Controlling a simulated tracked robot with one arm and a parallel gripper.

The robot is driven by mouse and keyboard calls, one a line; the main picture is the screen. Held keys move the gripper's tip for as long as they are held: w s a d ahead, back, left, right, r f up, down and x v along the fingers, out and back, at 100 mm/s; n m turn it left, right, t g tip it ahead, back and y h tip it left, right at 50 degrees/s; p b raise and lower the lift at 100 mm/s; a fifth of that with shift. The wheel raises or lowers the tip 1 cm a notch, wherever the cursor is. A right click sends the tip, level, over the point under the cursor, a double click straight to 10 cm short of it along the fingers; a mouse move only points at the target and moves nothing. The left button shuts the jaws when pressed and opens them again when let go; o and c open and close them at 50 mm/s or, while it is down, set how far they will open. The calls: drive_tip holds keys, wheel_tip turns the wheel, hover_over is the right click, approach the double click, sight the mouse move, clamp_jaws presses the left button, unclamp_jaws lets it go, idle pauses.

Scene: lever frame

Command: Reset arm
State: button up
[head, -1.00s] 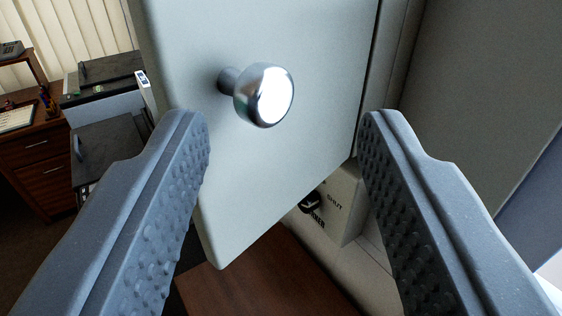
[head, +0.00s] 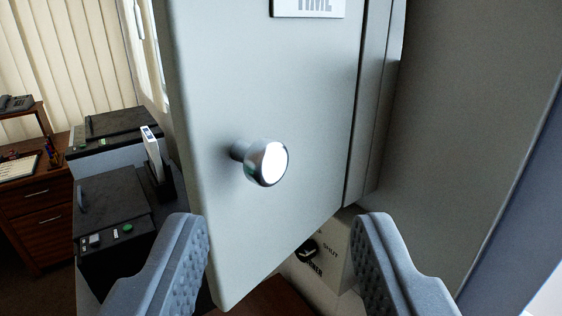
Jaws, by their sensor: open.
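My gripper (head: 283,232) is open and empty, its two textured grey fingers spread wide in the lower part of the view. A pale grey cabinet door (head: 300,85) stands open in front of it. A round chrome knob (head: 265,163) sticks out of the door's face, above and between the fingertips and apart from both. A label plate (head: 308,5) reading "TIME" is cut off at the top of the view.
A pale box with a black dial (head: 307,249) and the word "SHUT" shows behind the door's lower edge. At left stand black office machines (head: 112,215) and a wooden desk with drawers (head: 38,205). A large grey panel (head: 470,130) fills the right side.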

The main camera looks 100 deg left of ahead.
drive_tip(key=a+r+m+t+h, duration=0.2)
drive_tip(key=r+m+t+h, duration=0.2)
drive_tip(key=r+m, duration=0.2)
drive_tip(key=a+r+m+t+h, duration=0.3)
drive_tip(key=r+m+t, duration=0.1)
drive_tip(key=r+m, duration=0.25)
drive_tip(key=s+d+r+m+t+h, duration=0.3)
drive_tip(key=s+d+r+t+h, duration=0.15)
drive_tip(key=s+r, duration=0.6)
drive_tip(key=s+d+r+m+t+h, duration=0.4)
drive_tip(key=s+d+r+h, duration=0.25)
drive_tip(key=s, duration=0.75)
wheel_tip(320, 180, down, 20)
drive_tip(key=b, duration=2)
drive_tip(key=shift+s+a+b, duration=0.15)
drive_tip(key=shift+s+b, duration=0.15)
drive_tip(key=shift+s, duration=0.05)
drive_tip(key=shift+n+t, duration=0.25)
drive_tip(key=shift+c, duration=0.8)
